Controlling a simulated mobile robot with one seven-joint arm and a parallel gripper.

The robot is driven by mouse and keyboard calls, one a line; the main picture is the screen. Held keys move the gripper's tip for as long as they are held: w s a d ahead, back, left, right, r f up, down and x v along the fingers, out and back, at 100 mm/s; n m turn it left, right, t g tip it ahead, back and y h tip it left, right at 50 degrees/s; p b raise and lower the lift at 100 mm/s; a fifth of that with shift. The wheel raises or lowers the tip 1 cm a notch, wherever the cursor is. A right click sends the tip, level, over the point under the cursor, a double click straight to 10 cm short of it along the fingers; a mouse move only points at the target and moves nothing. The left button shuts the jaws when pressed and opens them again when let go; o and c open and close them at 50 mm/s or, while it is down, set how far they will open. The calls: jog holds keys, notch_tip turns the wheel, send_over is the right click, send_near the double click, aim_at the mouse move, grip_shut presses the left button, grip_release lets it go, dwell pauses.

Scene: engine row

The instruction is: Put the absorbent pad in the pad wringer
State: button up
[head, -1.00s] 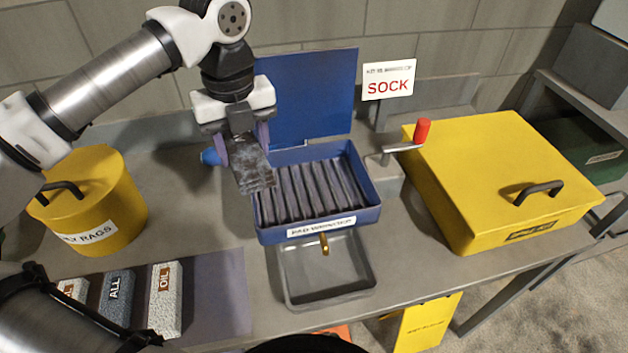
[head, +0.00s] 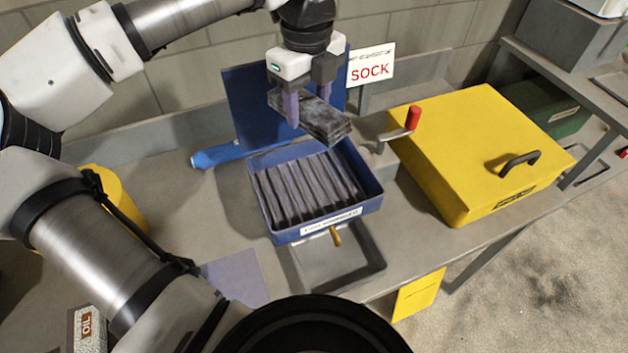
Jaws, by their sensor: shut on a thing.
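The absorbent pad (head: 318,118) is a dark grey, mottled slab. My gripper (head: 308,108) is shut on it and holds it in the air, tilted, above the back right part of the pad wringer. The pad wringer (head: 262,222) is an open blue box with grey ridged rollers inside. Its blue lid (head: 240,108) stands raised at the back, partly hidden by my gripper. The wringer's label and a brass spout show on its front. A crank with a red handle (head: 413,117) stands at its right.
A yellow lidded box (head: 490,135) stands right of the wringer. A SOCK sign (head: 370,66) is behind. A blue cylinder (head: 215,155) lies left of the wringer, and a grey tray (head: 365,270) sits below its front. A yellow bin (head: 118,200) is partly hidden by my arm.

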aim_at(313, 188)
jog(key=shift+d+r, duration=0.1)
jog(key=shift+d, duration=0.2)
notch_tip(313, 188, down, 20)
jog(key=b, duration=0.8)
jog(key=shift+b, duration=0.5)
jog(key=o, duration=1)
jog(key=shift+c, duration=0.2)
jog(key=shift+r+p, duration=0.25)
jog(key=shift+p, duration=0.25)
notch_tip(313, 188, up, 12)
jog(key=b, duration=0.2)
jog(key=shift+f, duration=0.15)
